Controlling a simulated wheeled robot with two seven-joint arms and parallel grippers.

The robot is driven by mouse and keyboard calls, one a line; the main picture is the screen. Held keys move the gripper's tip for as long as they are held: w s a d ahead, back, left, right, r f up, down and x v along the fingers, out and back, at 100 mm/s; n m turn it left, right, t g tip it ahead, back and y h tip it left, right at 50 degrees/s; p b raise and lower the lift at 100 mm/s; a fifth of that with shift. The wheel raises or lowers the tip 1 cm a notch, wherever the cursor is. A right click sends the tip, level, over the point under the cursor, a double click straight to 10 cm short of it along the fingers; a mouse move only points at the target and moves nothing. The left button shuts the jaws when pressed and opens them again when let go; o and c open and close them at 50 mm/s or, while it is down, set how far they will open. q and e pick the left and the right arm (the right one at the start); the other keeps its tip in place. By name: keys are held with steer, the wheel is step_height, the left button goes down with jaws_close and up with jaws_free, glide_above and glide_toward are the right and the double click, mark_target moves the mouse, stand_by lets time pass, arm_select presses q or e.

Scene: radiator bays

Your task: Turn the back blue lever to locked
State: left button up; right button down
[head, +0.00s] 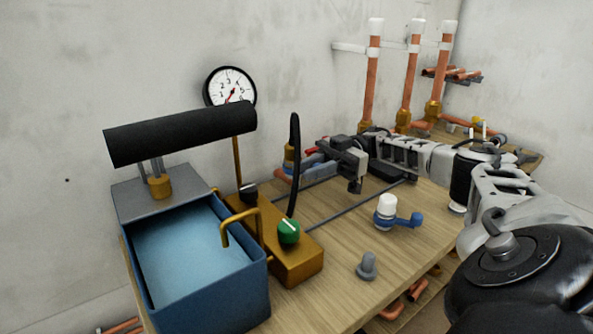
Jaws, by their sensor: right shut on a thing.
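The back blue lever (313,160) is at the back of the wooden bench, by the wall, and shows only in part. My right gripper (338,160) reaches in from the right, low over the bench, and is shut on the back blue lever; its jaws and arm hide much of the grip and any lock marking. A second blue lever (405,219), with a white cap (387,204), stands nearer the front and points right, apart from the gripper. My left gripper is not in view.
A blue water tank (205,296) and a brass block with a green knob (289,231) stand at left. Copper pipes (372,80) stand at the back right. A grey peg (367,267) is near the front edge.

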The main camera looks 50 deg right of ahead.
stand_by(0.4)
steer(key=c, duration=1.3)
jaws_free()
steer(key=shift+o, duration=0.2)
steer(key=shift+r, duration=0.15)
steer(key=s+a+r, duration=0.9)
steer(key=a+r, duration=0.1)
steer(key=r, duration=0.2)
steer(key=shift+s+a+r+p, duration=0.2)
steer(key=shift+r+p, duration=0.1)
steer(key=shift+r, duration=0.1)
